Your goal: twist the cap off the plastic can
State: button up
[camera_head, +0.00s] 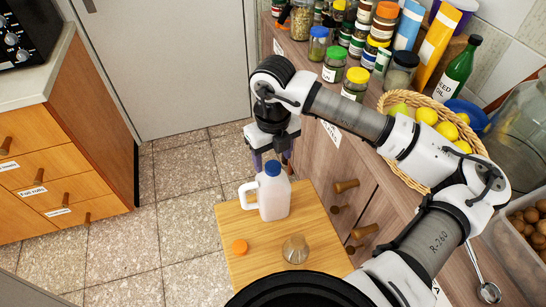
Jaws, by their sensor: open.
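The plastic can (274,199) is a pale, translucent jug with a handle on its left side. It stands upright on a wooden board (235,218). Its blue cap (272,168) is on its neck. My gripper (273,157) points down, just above and seemingly behind the cap in the picture. It is open and empty, with one finger showing on each side of the cap. I cannot tell whether a finger touches the cap.
An orange cap (240,247) and a small glass jar (295,250) sit on the board's near part. The counter at right holds spice jars, a green bottle (459,66) and a basket (470,136) of lemons. Open tiled floor lies left.

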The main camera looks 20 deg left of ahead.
aim_at(272, 167)
jog(key=shift+f, duration=1.25)
jog(key=c, duration=1.1)
jog(key=shift+o, duration=0.2)
jog(key=shift+f+n+b, duration=0.1)
jog(key=shift+n+b, duration=1.7)
jog(key=shift+b, duration=0.1)
jog(key=shift+n, duration=0.4)
jog(key=shift+n+b, duration=0.3)
jog(key=shift+b, duration=0.2)
